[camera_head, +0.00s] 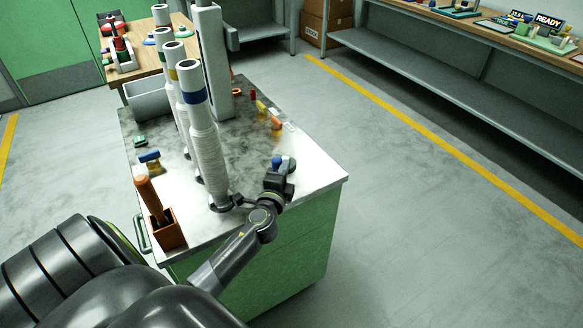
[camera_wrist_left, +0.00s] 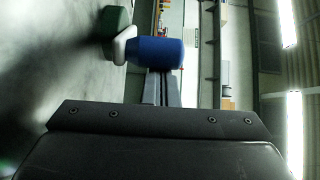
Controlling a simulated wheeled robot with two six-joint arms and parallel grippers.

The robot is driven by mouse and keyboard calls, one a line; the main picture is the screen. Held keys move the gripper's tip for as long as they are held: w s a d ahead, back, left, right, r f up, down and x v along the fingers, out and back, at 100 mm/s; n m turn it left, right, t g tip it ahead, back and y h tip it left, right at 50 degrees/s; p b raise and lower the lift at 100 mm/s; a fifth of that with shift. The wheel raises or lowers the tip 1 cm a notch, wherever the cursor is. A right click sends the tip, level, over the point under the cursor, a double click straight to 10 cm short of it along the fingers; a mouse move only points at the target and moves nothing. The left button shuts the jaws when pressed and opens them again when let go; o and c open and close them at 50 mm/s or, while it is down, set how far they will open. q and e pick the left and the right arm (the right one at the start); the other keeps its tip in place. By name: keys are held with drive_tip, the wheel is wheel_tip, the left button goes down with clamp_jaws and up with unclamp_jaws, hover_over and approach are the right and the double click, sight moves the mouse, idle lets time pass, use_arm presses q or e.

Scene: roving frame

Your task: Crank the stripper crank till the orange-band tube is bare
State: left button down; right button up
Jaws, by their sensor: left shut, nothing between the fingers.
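Tall white ribbed tubes stand in a row on the cabinet top. The front tube (camera_head: 207,150) has a blue band, and one behind it (camera_head: 174,82) has a yellowish band. I cannot make out a clearly orange band. My left gripper (camera_head: 277,180) is shut and empty, low over the right front of the top, beside a small blue knob (camera_head: 288,163). In the left wrist view, a blue cylinder (camera_wrist_left: 160,52) with a white collar and green base lies just ahead of the gripper. I cannot tell whether they touch, or whether this is the crank. My right gripper is out of view.
An orange-handled tool stands in a brown box (camera_head: 167,232) at the front left corner. A grey bin (camera_head: 147,101) and small coloured pieces (camera_head: 275,122) lie farther back. The cabinet's right front corner (camera_head: 325,174) is bare. Floor to the right is clear.

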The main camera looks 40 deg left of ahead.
use_arm(q)
drive_tip(key=shift+s+a+m+h, duration=0.2)
drive_tip(key=shift+a+m+h, duration=0.1)
drive_tip(key=shift+h, duration=0.2)
drive_tip(key=shift+s+a+b, duration=0.35)
drive_tip(key=shift+a+b, duration=0.15)
drive_tip(key=shift+a, duration=0.35)
